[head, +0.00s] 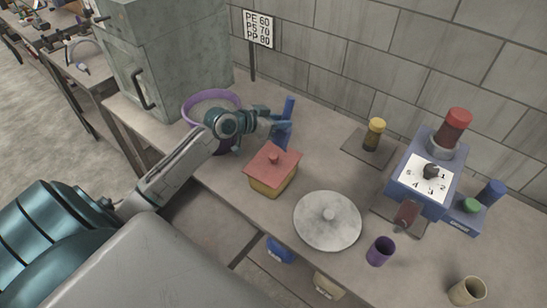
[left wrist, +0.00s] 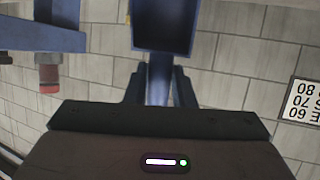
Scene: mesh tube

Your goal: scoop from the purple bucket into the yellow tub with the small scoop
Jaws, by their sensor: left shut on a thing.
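The purple bucket (head: 187,108) stands at the back left of the bench, open, with pale grey contents. My left gripper (head: 275,123) is just right of the bucket, shut on a blue scoop (head: 288,106). The scoop also shows in the left wrist view (left wrist: 164,28), held between the fingers (left wrist: 157,90); whether it carries anything, I cannot tell. The yellow tub (head: 268,187) is in front of the gripper, with a red knobbed lid (head: 273,163) on it. My forearm hides part of the bucket. My right gripper is not in view.
A round grey lid (head: 327,232) lies right of the tub. A purple cup (head: 380,251) and a beige cup (head: 467,291) stand at the front. A blue dial device (head: 424,183) with a red cup stands right. A yellow-capped jar (head: 374,135) and a sign (head: 258,28) are behind.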

